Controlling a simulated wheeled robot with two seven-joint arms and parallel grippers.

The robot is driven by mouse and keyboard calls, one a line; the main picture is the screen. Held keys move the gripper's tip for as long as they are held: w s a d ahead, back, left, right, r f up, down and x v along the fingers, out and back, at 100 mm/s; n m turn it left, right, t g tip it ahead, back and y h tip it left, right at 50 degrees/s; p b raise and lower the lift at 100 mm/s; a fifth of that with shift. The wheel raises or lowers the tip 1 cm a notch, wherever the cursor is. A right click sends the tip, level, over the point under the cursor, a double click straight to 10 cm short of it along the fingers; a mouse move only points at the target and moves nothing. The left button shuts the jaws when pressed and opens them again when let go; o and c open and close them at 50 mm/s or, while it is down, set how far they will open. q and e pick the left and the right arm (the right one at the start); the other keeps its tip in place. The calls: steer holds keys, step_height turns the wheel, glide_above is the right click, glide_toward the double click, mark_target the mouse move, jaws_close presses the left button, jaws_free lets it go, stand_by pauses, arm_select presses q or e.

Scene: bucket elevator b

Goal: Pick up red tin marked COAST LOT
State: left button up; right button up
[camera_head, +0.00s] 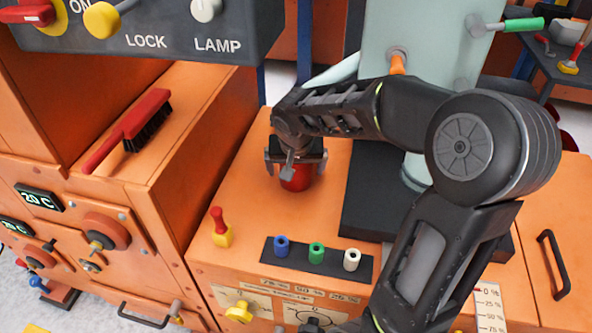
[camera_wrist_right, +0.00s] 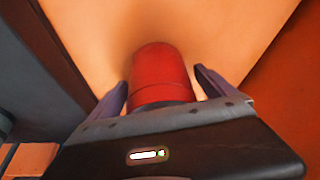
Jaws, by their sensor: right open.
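The red tin (camera_head: 297,178) stands on the orange cabinet top in the head view, partly hidden under my right gripper. No lettering on it can be read. My right gripper (camera_head: 296,172) is over the tin with its fingers apart, one on each side. In the right wrist view the red tin (camera_wrist_right: 160,75) shows between the two open fingers of my right gripper (camera_wrist_right: 160,88), with small gaps on both sides. The tin's near end is hidden by the gripper body. My left gripper is in neither view.
A rack with blue, green and white plugs (camera_head: 316,252) lies in front of the tin. A red-and-yellow handle (camera_head: 221,228) stands to its left. A dark plate (camera_head: 368,190) and pale green column (camera_head: 420,50) are to the right. A red brush (camera_head: 130,130) lies on the left cabinet.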

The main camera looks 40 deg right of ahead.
steer(key=shift+f, duration=0.45)
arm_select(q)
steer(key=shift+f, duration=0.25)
arm_select(e)
steer(key=c, duration=1.6)
steer(key=shift+r, duration=0.1)
